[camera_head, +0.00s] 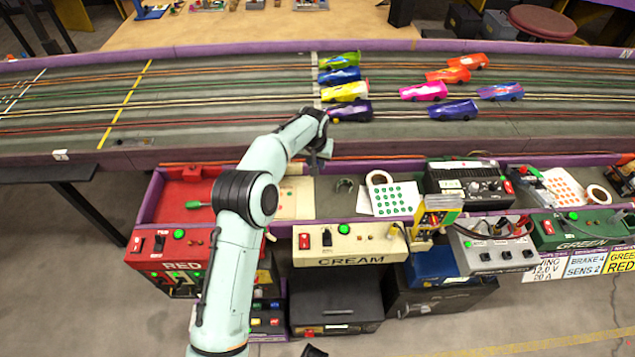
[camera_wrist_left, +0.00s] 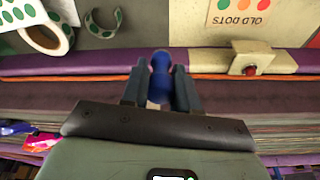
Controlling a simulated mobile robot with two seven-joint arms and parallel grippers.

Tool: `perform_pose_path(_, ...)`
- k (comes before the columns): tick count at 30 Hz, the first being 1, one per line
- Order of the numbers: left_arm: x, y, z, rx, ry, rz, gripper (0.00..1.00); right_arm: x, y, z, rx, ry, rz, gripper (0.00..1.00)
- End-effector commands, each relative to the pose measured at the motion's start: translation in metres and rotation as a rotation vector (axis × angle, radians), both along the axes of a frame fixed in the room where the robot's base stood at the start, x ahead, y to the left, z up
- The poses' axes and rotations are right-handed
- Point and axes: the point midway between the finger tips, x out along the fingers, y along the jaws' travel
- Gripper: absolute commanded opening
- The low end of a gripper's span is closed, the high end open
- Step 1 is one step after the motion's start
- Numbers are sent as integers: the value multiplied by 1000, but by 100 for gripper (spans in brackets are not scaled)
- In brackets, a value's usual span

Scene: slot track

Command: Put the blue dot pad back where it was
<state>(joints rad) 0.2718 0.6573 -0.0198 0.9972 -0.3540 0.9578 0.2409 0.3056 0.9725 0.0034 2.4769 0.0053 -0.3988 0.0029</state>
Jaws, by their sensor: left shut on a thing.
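My left gripper (camera_head: 322,150) is at the near edge of the track, above the back of the purple-edged work shelf. In the left wrist view its two fingers (camera_wrist_left: 160,88) are shut on the blue dot pad (camera_wrist_left: 161,66), a rounded, knob-like blue thing. In the head view the pad is hidden or too small to make out.
A sheet of green dots (camera_head: 393,199) and a tape roll (camera_head: 379,178) lie right of the holder. An OLD DOTS card (camera_wrist_left: 243,14) lies left of it in the head view. Several toy cars (camera_head: 423,91) stand on the track. A black control box (camera_head: 467,183) stands farther right.

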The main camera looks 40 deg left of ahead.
Motion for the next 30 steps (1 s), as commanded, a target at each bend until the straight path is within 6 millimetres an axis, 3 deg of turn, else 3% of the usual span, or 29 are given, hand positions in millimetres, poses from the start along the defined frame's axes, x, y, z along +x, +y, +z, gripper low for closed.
perform_pose_path(1,-1,-1,-15,-2,4,-1,0,1,0,-2,0,-2,0,100)
perform_pose_path(4,-1,0,-33,-1,2,0,0,1,0,-3,-1,-6,-1,100)
perform_pose_path(13,0,0,-58,0,1,0,0,2,0,-4,-1,-9,-2,100)
perform_pose_path(19,0,0,-88,-1,2,0,0,3,0,-6,-2,-13,-2,100)
perform_pose_path(30,0,0,-93,0,-1,0,0,4,0,-8,-2,-14,-2,100)
